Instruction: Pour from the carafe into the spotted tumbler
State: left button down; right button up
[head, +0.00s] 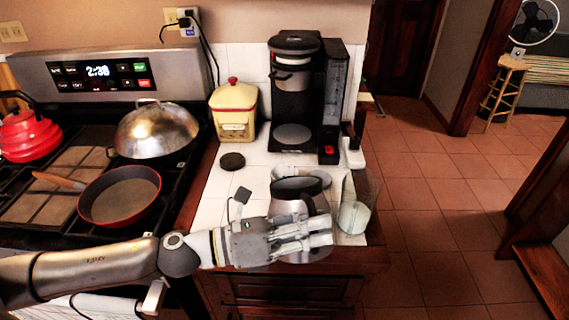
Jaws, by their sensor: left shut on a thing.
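A carafe (291,205) with a dark rim and a silvery body stands near the front of the white tiled counter. My left gripper (312,233) comes in from the left and is shut on the carafe's lower part, its fingers across the near side. The fingers hide part of the body, and I cannot tell whether its base touches the counter. A pale, partly see-through tumbler (355,212) is just right of the carafe, near the counter's right edge. It looks tilted, and its spots are too small to make out. My right gripper is not in view.
A black coffee maker (294,95) stands behind, with a cream canister (233,112) to its left. The stove with a red pan (120,196) is at left. The counter (222,188) left of the carafe is mostly free.

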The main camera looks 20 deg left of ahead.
aim_at(311, 208)
pick_arm(q)
jog(key=r, duration=0.1)
jog(key=w+r+n+p, duration=0.1)
jog(key=a+r+p, duration=0.1)
jog(key=shift+w+n, duration=0.3)
jog(key=shift+w, duration=0.05)
jog(key=r+n+p, duration=0.1)
jog(key=w+r+n+p, duration=0.1)
jog(key=r+p, duration=0.1)
jog(key=w+a+r+n+p, duration=0.1)
jog(key=shift+a+r+p, duration=0.1)
jog(key=shift+r+p, duration=0.1)
jog(key=shift+p, duration=0.2)
jog(key=r+n+p, duration=0.1)
jog(key=w+a+r+n+p, duration=0.1)
jog(key=p, duration=0.1)
jog(key=shift+w+r, duration=0.1)
jog(key=shift+w, duration=0.2)
jog(key=shift+w+a+r+n+p, duration=0.3)
jog(key=shift+w+r+n+p, duration=0.15)
jog(key=shift+p, duration=0.3)
jog(key=shift+w, duration=0.1)
jog(key=shift+w+a+r+n, duration=0.1)
jog(key=shift+w+n, duration=0.05)
jog(key=shift+n, duration=0.1)
jog(key=shift+r+p, duration=0.1)
jog(key=shift+p, duration=0.25)
